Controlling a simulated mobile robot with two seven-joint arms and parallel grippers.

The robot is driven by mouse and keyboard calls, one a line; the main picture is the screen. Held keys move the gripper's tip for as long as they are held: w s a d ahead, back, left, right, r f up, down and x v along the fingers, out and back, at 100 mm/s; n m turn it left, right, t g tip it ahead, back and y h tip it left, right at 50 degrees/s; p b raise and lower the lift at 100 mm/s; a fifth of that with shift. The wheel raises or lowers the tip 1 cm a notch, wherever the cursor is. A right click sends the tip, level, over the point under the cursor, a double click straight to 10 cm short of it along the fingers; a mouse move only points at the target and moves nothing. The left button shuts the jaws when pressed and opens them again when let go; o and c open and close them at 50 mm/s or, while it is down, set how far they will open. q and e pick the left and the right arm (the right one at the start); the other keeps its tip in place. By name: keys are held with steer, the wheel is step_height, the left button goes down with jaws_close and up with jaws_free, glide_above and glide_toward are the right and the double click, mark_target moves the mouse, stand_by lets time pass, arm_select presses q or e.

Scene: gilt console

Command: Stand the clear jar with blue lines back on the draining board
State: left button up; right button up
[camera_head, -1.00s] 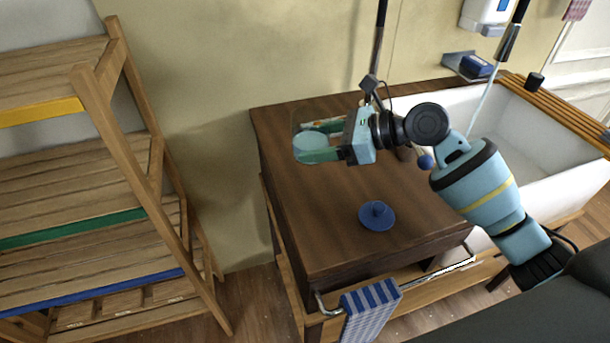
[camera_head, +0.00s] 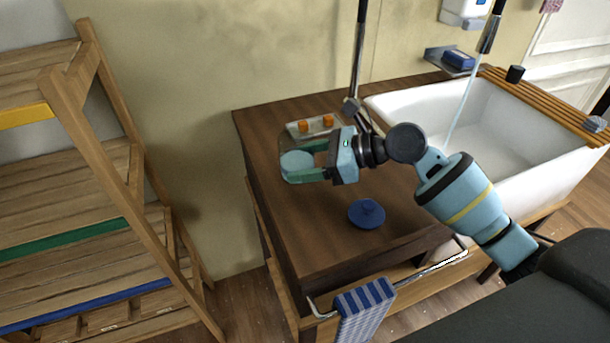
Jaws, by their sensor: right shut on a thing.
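My right gripper (camera_head: 312,164) is shut on a clear, slightly greenish jar (camera_head: 296,165) with a pale blue round face. It holds the jar over the far left part of the dark wooden top (camera_head: 290,225) beside the sink. I cannot make out the blue lines, or whether the jar touches the wood. A round blue lid with a knob (camera_head: 366,214) lies on the same top, nearer and to the right. A slatted wooden board (camera_head: 545,105) lies across the far right side of the sink. My left gripper is not in view.
A small tray with orange pieces (camera_head: 312,126) lies behind the jar. The white sink (camera_head: 400,103) is to the right. A blue-striped towel (camera_head: 365,308) hangs on the front rail. Wooden shelves (camera_head: 70,185) stand left. The front left of the top is clear.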

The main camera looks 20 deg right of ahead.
steer(key=shift+f+b, duration=0.3)
steer(key=shift+f, duration=1.6)
steer(key=shift+f, duration=0.15)
steer(key=o, duration=1.2)
steer(key=shift+f, duration=0.1)
steer(key=shift+o, duration=0.2)
steer(key=v, duration=1.2)
steer(key=shift+r, duration=0.25)
